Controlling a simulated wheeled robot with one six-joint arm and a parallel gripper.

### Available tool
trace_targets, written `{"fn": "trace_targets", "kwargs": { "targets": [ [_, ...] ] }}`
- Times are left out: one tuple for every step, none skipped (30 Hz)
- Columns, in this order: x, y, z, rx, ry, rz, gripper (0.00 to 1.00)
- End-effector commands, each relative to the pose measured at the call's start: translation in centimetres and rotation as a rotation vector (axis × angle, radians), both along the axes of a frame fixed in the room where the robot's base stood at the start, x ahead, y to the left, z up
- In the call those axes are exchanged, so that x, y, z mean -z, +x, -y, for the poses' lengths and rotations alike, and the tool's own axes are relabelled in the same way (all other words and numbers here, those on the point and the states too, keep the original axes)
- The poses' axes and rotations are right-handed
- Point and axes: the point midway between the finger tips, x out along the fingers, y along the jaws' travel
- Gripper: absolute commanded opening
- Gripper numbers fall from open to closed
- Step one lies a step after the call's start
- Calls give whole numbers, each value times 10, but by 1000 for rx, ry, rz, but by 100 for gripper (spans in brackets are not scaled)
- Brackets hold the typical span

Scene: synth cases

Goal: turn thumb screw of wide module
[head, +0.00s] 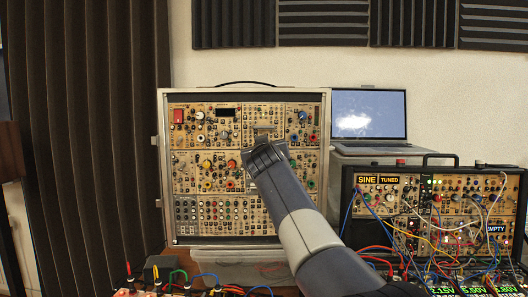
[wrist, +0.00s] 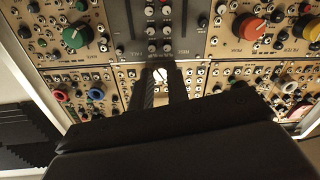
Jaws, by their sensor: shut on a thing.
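A pale, slotted thumb screw (wrist: 160,74) shows in the wrist view at the edge of a dark grey module (wrist: 190,32) with sliders and jacks. My gripper (wrist: 160,86) has its two dark fingers on either side of the screw and is shut on it. In the head view my gripper's body (head: 264,156) is at the middle of the upright silver case, against the panels. There my arm hides the fingertips, the screw and most of the dark module. I cannot tell how far the screw is turned.
The silver case (head: 162,165) is full of knobs and jacks. In the wrist view a green knob (wrist: 76,35) and a red knob (wrist: 250,26) flank the dark module. A laptop (head: 368,114) and a black case with many patch cables (head: 430,230) stand right.

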Motion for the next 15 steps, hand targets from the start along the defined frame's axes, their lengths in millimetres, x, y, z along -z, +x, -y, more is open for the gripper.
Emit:
{"fn": "trace_targets", "kwargs": {
  "targets": [
    [2,1,0,0,1,-4,0],
    [2,1,0,0,2,-4,0],
    [2,1,0,0,2,-4,0],
    [2,1,0,0,1,-4,0],
    [2,1,0,0,1,-4,0],
    [2,1,0,0,0,-5,0],
    [2,1,0,0,0,-5,0],
    [2,1,0,0,0,-5,0],
    [2,1,0,0,0,-5,0],
    [2,1,0,0,0,-5,18],
    [2,1,0,0,1,-4,21],
    [2,1,0,0,1,-4,24],
    [2,1,0,0,1,-4,27],
    [2,0,0,0,0,-3,29],
    [2,0,0,0,0,-3,32]
  ]
}}
